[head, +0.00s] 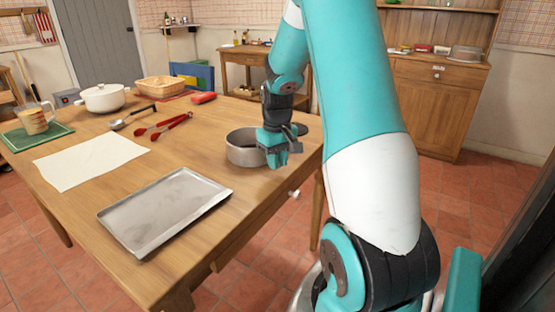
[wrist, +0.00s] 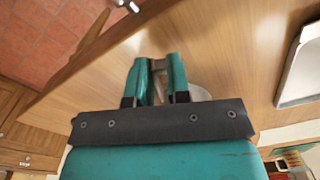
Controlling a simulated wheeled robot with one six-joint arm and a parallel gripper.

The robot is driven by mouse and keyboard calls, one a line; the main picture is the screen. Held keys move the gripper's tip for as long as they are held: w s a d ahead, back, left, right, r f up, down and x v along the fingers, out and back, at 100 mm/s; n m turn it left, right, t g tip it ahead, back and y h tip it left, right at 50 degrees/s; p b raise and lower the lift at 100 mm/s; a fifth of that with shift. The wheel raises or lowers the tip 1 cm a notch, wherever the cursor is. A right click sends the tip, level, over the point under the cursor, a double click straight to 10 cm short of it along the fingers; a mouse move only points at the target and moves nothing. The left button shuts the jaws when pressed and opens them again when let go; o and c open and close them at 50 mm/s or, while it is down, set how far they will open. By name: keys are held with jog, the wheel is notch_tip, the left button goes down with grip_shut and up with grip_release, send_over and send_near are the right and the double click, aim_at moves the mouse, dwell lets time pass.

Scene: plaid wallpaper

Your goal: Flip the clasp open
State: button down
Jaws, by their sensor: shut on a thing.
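A round grey metal pan (head: 243,151) stands on the wooden table near its right edge. My gripper (head: 281,157) is at the pan's right side, low over the table and pointing down. In the wrist view my gripper's two teal fingers (wrist: 157,64) are close together with a narrow gap. They are shut on the pan's clasp (wrist: 160,86), of which only a small strip shows between them. A grey part of the pan (wrist: 197,92) shows just right of the fingers; the rest is hidden behind the gripper body.
A metal baking tray (head: 165,208) lies left of the pan, with white paper (head: 90,160) beyond it. Red tongs (head: 163,127), a ladle (head: 130,117), a white pot (head: 104,97) and a basket (head: 160,86) are farther back. The table's right edge is close to my gripper.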

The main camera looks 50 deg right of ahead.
jog(key=shift+w+a+r+m+p, duration=0.1)
jog(key=shift+a+r+m+p, duration=0.05)
jog(key=shift+m+p, duration=0.2)
jog(key=c, duration=1.1)
grip_release()
notch_tip(320, 180, up, 17)
jog(key=p, duration=0.3)
jog(key=shift+a, duration=0.1)
